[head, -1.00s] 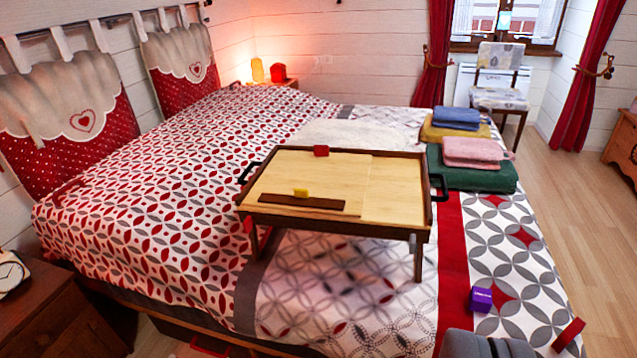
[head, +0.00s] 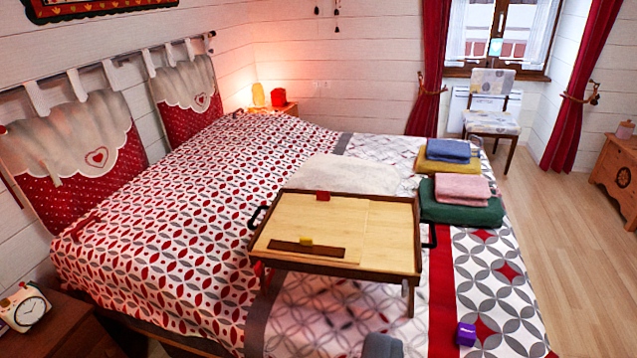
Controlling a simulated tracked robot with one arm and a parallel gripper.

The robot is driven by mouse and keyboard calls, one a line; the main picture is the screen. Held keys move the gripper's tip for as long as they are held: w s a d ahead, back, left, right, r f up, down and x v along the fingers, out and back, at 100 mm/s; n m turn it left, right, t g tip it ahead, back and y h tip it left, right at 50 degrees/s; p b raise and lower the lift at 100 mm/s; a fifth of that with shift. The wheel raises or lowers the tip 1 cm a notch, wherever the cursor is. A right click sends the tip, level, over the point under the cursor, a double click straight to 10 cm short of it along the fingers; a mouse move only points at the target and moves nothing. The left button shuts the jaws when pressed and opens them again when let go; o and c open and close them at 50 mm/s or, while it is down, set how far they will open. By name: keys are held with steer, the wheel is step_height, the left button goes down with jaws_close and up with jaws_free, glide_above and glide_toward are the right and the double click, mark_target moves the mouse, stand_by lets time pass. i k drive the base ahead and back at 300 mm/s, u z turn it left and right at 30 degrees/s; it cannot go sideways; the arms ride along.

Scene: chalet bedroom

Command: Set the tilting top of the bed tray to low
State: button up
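The bed tray (head: 405,267) stands on its legs on the bed, in the middle of the head view. It has a dark wooden frame and a pale wooden top (head: 330,228). The left, larger part of the top is the tilting panel; it looks flat or nearly so, and I cannot tell its exact angle. A dark ledge strip (head: 325,251) with a yellow piece (head: 306,241) lies along its near side. A red piece (head: 323,196) sits at the far edge. A grey part of my gripper (head: 382,346) shows at the bottom edge, nearer than the tray; its fingers are hidden.
Folded towels (head: 462,188) lie in stacks right of the tray. A purple cube (head: 466,334) sits on the bed's near right. A nightstand (head: 75,330) with a clock (head: 28,311) is at lower left. A chair (head: 491,120) stands by the window. Wooden floor (head: 550,230) is clear at right.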

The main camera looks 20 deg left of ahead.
mark_target(325, 219)
steer(key=k, duration=0.5)
steer(key=u, duration=0.65)
steer(key=i, duration=1.2)
steer(key=u, duration=0.2)
steer(key=i, duration=1.4)
steer(key=z, duration=0.5)
